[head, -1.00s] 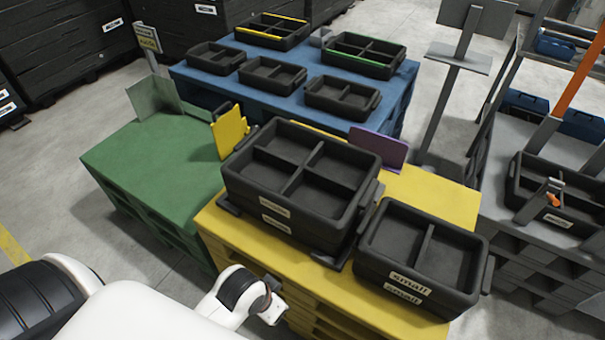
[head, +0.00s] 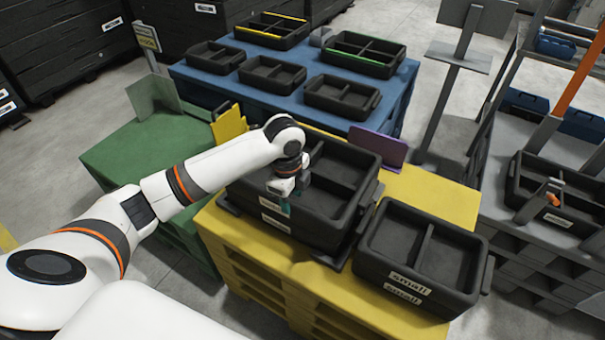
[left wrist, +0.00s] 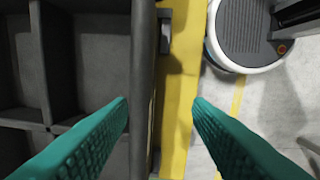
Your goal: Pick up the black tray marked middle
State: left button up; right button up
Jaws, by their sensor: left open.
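A black four-compartment tray (head: 318,226) lies on top of a stack on the yellow pallet, with pale labels on its front wall, too small to read surely. My left gripper (head: 286,202) is at its front wall, left of the middle, fingers pointing down, covering part of the tray. In the left wrist view the tray (left wrist: 92,60) fills the left side. The open teal fingers (left wrist: 160,108) appear on either side of its front rim, one over the inside, one over the outside. Contact cannot be told. My right gripper is not in view.
A two-compartment black tray stack marked small (head: 424,258) stands close on the right. A purple plate (head: 380,150) and yellow plate (head: 229,124) stand behind. The blue pallet (head: 300,95) holds several trays; the green pallet (head: 125,160) has bare room.

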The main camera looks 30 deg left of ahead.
pick_arm(q)
jog(key=w+a+r, duration=0.3)
jog(key=a+r, duration=0.1)
jog(key=a, duration=0.1)
jog(key=shift+m, duration=0.3)
notch_tip(320, 180, down, 12)
jog(key=shift+d, duration=0.15)
jog(key=shift+w+r, duration=0.1)
grip_shut()
